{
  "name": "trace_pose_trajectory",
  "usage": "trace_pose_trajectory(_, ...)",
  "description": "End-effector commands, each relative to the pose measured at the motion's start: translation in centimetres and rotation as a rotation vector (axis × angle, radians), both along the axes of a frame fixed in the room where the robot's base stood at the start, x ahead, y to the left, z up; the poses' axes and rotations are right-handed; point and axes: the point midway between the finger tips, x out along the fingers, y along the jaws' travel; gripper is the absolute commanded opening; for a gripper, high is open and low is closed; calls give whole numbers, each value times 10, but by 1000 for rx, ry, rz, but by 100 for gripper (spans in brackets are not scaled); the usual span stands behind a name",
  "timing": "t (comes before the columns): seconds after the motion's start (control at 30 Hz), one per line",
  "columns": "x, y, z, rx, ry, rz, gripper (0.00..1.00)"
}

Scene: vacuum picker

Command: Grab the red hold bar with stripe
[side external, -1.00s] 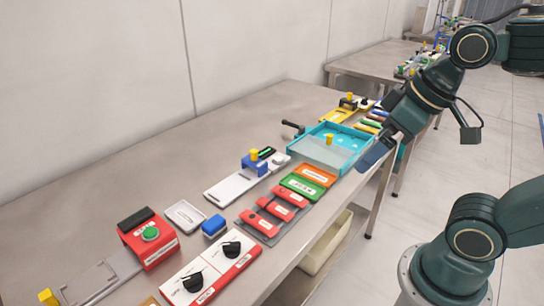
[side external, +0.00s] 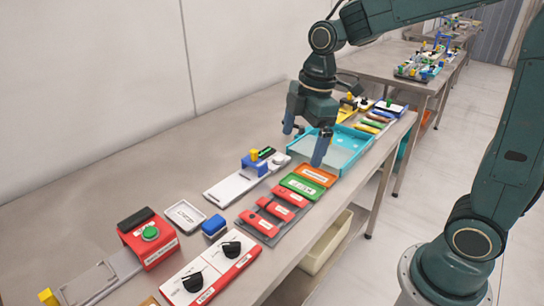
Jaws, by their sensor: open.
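Three red bars with pale labels lie side by side on a dark grey plate (side external: 296,225) near the table's front edge: the near bar (side external: 259,223), the middle bar (side external: 276,208) and the far bar (side external: 291,196). I cannot make out which one carries a stripe. My gripper (side external: 305,143) is open and empty, fingers pointing down, in front of the cyan tray (side external: 350,163) in the picture. It is farther along the table than the red bars and touches none of them.
A green block (side external: 301,187) and an orange block (side external: 318,175) lie just beyond the red bars. A white slide with a blue clamp (side external: 254,165) is to their left. The table's rear left is clear.

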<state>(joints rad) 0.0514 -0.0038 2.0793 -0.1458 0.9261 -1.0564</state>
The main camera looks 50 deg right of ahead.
Motion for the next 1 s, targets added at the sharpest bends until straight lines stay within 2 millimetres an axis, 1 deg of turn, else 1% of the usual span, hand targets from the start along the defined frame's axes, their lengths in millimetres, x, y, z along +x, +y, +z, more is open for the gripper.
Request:
trace_pose_trajectory(0.03,9,0,-8,-1,17,50,100)
trace_pose_trajectory(0.2,34,-1,-31,-3,56,232,100)
trace_pose_trajectory(0.4,53,-1,-53,5,84,389,100)
trace_pose_trajectory(0.57,59,-1,-60,8,92,442,100)
trace_pose_trajectory(0.83,59,-1,-64,10,93,450,100)
trace_pose_trajectory(1.0,58,1,-78,11,96,450,100)
